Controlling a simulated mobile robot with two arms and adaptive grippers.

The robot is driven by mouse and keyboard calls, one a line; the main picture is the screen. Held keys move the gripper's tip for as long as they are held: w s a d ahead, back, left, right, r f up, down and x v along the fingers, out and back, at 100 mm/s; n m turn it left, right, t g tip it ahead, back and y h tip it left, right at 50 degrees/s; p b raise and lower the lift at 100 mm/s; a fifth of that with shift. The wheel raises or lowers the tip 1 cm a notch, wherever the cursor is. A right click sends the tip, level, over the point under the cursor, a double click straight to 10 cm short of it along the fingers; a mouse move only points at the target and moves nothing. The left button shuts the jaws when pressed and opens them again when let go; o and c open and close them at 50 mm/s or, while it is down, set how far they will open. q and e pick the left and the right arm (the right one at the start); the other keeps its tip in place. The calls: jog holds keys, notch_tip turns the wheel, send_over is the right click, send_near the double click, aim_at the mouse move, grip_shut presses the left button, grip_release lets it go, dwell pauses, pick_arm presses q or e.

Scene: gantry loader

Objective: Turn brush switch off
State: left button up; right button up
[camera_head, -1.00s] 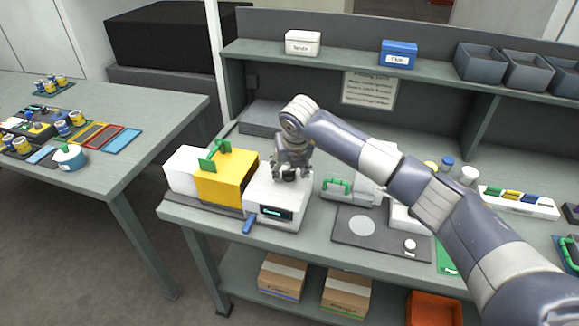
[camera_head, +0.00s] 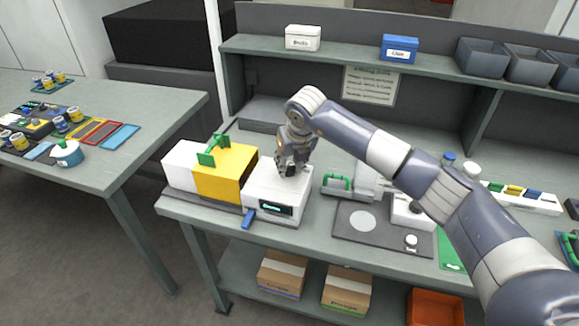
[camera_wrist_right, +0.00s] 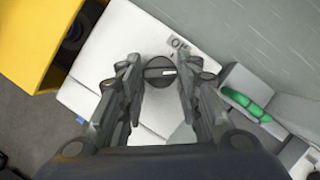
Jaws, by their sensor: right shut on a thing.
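The brush switch is a round dark knob with a pale line across it (camera_wrist_right: 158,70), on top of a white box-shaped unit (camera_head: 262,192). The unit has a dark display on its front. My right gripper (camera_head: 291,169) points down at the rear part of the unit's top. In the right wrist view, its two fingers (camera_wrist_right: 160,77) stand on either side of the knob, shut on it. The pale line runs roughly left to right in that view. In the head view the fingers hide most of the knob. My left gripper is not in view.
A yellow block with a green handle (camera_head: 222,178) stands directly left of the unit. A blue lever (camera_head: 248,218) sticks out at the unit's front. A grey fixture with a green handle (camera_head: 338,183) stands to the right. A shelf (camera_head: 350,62) runs behind.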

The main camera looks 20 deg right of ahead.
jog(key=n+b, duration=0.1)
jog(key=n+y+b, duration=0.1)
jog(key=shift+w+d+f+n, duration=0.1)
jog(key=shift+d+f+n, duration=0.1)
jog(key=shift+n, duration=0.1)
jog(key=n+y+b, duration=0.1)
jog(key=n+b, duration=0.1)
jog(key=shift+d+r+n, duration=0.1)
jog(key=shift+n, duration=0.3)
jog(key=shift+w+r+n+g+y+b, duration=0.1)
jog(key=shift+n+g+y+b, duration=0.35)
jog(key=shift+n, duration=0.75)
jog(key=shift+d+n+g+y, duration=0.1)
jog(key=shift+n+g+y, duration=0.2)
jog(key=shift+n, duration=0.9)
jog(key=o, duration=1)
jog(key=shift+o, duration=0.2)
jog(key=shift+g, duration=0.25)
jog(key=v, duration=1.2)
